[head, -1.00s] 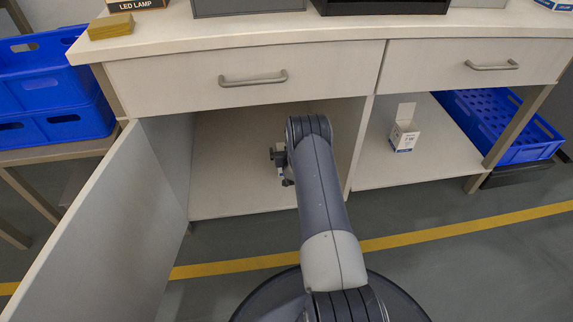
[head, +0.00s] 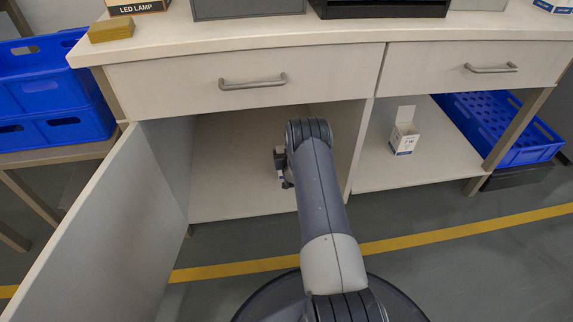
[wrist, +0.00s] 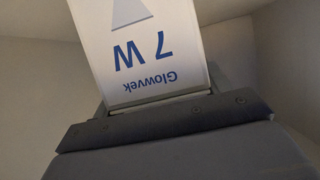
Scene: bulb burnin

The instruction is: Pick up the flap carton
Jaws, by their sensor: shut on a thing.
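A white carton (wrist: 137,45) with blue "Glowvek 7 W" print, upside down in the wrist view, is held in my gripper (wrist: 160,112). Its far end runs out of the picture, so I cannot tell whether it has a flap. In the head view my gripper (head: 281,165) is inside the open left cupboard, mostly hidden by my arm, and the held carton is largely hidden there. Another small white carton (head: 404,138) with a raised flap stands on the open right shelf, apart from my gripper.
The cupboard door (head: 110,235) stands open at the left, and the cupboard floor (head: 235,200) looks clear around my gripper. A drawer (head: 240,85) is above. A blue crate (head: 500,125) is at the right of the open shelf (head: 430,170); other blue crates (head: 65,120) stand at the left.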

